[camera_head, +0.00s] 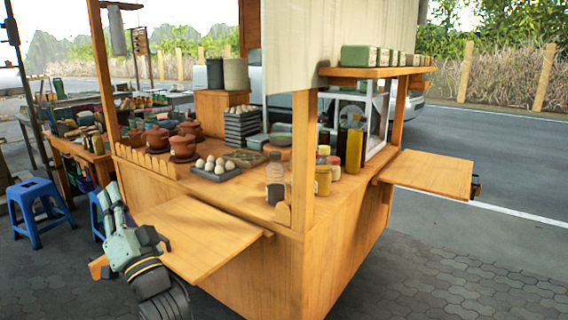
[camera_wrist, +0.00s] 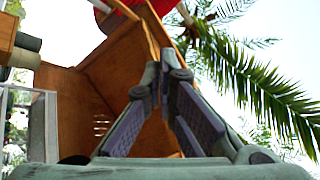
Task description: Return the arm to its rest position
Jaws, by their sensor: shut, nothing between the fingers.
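My gripper (camera_head: 112,192) is at the lower left in the head view, beside the left fold-out shelf (camera_head: 198,238) of the wooden food stall (camera_head: 262,262). Its fingers point up and it is empty. In the wrist view the gripper (camera_wrist: 165,62) has its two grey fingers meeting at the tips, with nothing between them. Behind them the wrist camera looks up at wooden panels of the stall (camera_wrist: 110,75) and open sky.
The stall counter holds clay pots (camera_head: 183,146), a tray of eggs (camera_head: 215,172) and jars (camera_head: 322,180). A blue stool (camera_head: 38,208) stands at the left. Another shelf (camera_head: 428,173) juts out at the right. The paving (camera_head: 460,280) at the front right is clear.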

